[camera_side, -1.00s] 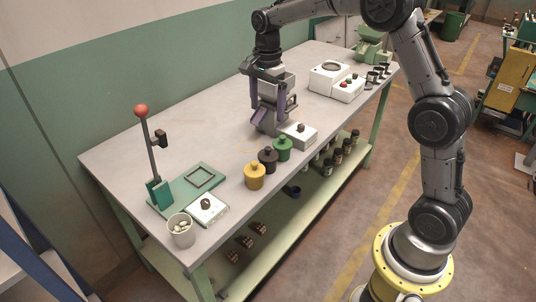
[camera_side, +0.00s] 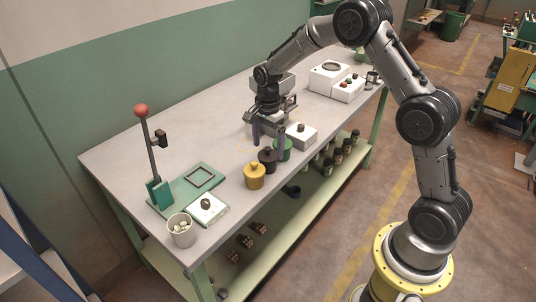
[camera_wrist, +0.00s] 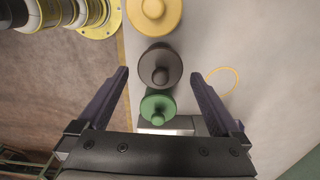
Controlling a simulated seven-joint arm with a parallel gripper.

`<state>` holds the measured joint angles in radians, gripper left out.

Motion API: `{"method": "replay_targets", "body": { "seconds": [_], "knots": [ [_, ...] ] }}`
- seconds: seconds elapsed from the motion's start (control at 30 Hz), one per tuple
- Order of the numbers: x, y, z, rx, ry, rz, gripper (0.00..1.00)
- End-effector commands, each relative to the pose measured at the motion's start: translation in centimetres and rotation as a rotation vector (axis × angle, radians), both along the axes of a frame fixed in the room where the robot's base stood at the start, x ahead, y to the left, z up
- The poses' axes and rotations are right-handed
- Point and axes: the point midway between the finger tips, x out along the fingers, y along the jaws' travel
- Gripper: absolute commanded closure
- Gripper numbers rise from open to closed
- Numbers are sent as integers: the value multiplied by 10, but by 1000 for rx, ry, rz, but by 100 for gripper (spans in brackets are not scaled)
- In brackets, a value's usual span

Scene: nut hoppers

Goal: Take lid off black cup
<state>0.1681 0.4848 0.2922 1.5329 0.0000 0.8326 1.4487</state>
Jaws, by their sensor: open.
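The black cup (camera_side: 267,163) stands between the yellow and green cups near the table's front edge. Its dark lid with a round knob is on it, and shows from above in the wrist view (camera_wrist: 160,66). My gripper (camera_side: 268,145) is open and points down above the black and green cups. In the wrist view, my gripper's fingertips (camera_wrist: 159,73) are spread wide to either side of the black lid, with nothing held. One finger partly hides the green cup in the side view.
The yellow cup (camera_side: 254,177) and green cup (camera_side: 286,148) stand close on either side, both lidded.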

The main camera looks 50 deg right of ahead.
Motion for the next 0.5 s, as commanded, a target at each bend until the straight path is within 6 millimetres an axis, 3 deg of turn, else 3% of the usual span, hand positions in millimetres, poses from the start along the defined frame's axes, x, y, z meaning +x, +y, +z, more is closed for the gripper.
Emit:
{"method": "replay_targets", "body": {
  "seconds": [0.13,0.37,0.4,0.5],
  "knots": [
    [0,0,-14,0,1,0,0],
    [0,0,-16,0,-1,0,0],
    [0,0,-16,0,-1,0,2],
    [0,0,-16,0,-1,0,20]
  ]
}}
